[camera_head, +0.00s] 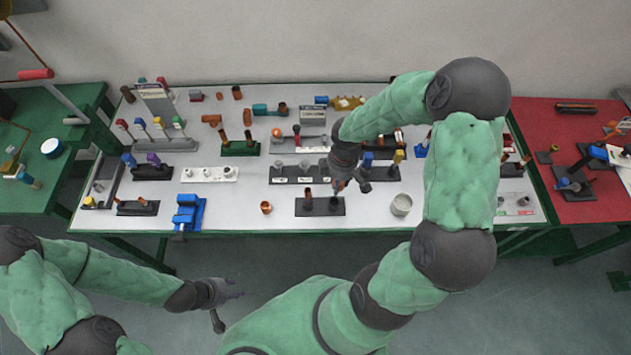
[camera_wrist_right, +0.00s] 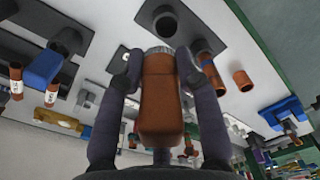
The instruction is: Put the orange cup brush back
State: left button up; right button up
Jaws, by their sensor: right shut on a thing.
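My right gripper (camera_wrist_right: 158,70) is shut on the orange cup brush (camera_wrist_right: 160,105), seen as an orange-brown body with a grey bristly end. In the head view my right gripper (camera_head: 352,186) hangs over the front middle of the table, and the brush is mostly hidden there. A dark two-place holder (camera_head: 320,212) lies just below and left of it. In the wrist view this holder (camera_wrist_right: 187,17) shows a dark socket and an orange-brown piece, apart from the held brush. My left gripper (camera_head: 222,295) is empty in front of the table, its fingers apart.
A beige cup (camera_head: 401,204) stands right of the holder. A copper fitting (camera_head: 266,207) and a blue vise (camera_head: 188,212) stand to its left. A dark rack (camera_head: 300,175) with several pieces lies behind. Bare white table shows around the copper fitting.

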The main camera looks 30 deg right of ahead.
jog(key=s+d+f+m+b, duration=0.1)
jog(key=s+d+f+m, duration=0.1)
jog(key=s+d, duration=0.5)
jog(key=shift+d+f+m, duration=0.25)
jog(key=shift+d+m, duration=0.3)
jog(key=shift+m, duration=0.15)
jog(key=shift+s+f, duration=0.1)
jog(key=b, duration=0.4)
send_over(368, 209)
jog(key=shift+f, duration=2.15)
jog(key=shift+f+b, duration=2.3)
jog(key=shift+f, duration=0.45)
jog(key=o, duration=1.2)
jog(key=shift+r, duration=0.15)
notch_tip(368, 209, up, 12)
jog(key=shift+f, duration=0.1)
